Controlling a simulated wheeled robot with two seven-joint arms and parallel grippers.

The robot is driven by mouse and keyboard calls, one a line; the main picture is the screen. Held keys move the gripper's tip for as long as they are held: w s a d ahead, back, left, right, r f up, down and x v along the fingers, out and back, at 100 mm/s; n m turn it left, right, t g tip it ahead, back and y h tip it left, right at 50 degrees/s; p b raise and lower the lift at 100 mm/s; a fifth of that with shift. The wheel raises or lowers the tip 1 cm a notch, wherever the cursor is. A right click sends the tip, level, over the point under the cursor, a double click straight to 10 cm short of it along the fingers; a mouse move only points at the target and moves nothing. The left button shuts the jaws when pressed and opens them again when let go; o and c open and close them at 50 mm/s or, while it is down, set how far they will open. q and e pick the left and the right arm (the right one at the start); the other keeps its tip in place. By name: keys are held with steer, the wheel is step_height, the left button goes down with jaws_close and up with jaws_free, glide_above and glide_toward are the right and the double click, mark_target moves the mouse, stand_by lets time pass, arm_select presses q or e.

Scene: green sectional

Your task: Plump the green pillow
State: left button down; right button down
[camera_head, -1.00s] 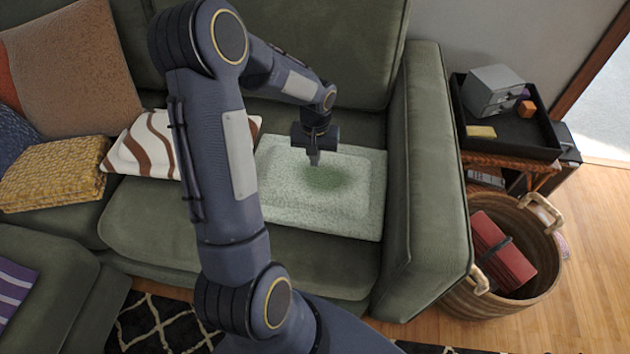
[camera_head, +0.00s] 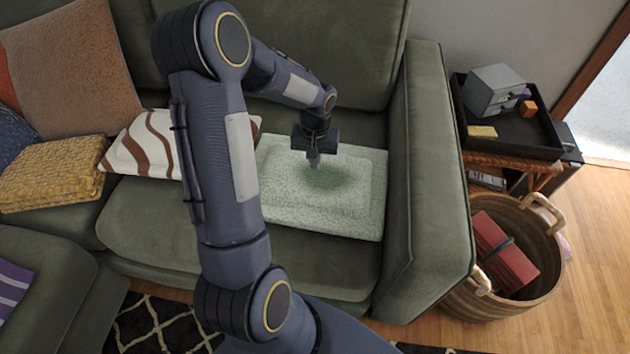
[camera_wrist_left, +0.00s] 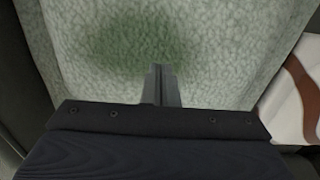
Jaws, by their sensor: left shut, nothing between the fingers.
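The green pillow (camera_head: 350,205) lies flat on the sofa seat, against the right armrest. It is pale green and textured, with a darker green patch near its middle. My left gripper (camera_head: 314,163) points down over the pillow, at the edge of the dark patch, with its fingers together and nothing between them. In the left wrist view the shut fingers (camera_wrist_left: 160,72) are over the pillow (camera_wrist_left: 220,45), just beside the dark patch. I cannot tell whether the fingertips touch the fabric. My right gripper is not in view.
A brown-striped white pillow (camera_head: 150,150) lies left of the green pillow, partly behind my arm. A yellow cushion (camera_head: 50,175) is farther left. The sofa armrest (camera_head: 430,190) rises at the right. Beyond it are a wicker basket (camera_head: 545,280) and a black tray (camera_head: 545,142).

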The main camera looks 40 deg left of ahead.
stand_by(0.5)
arm_select(q)
steer(key=shift+r+p, duration=0.55)
steer(key=shift+r, duration=0.05)
steer(key=shift+r, duration=0.1)
step_height(320, 180, up, 6)
steer(key=p, duration=0.4)
steer(key=shift+p, duration=0.35)
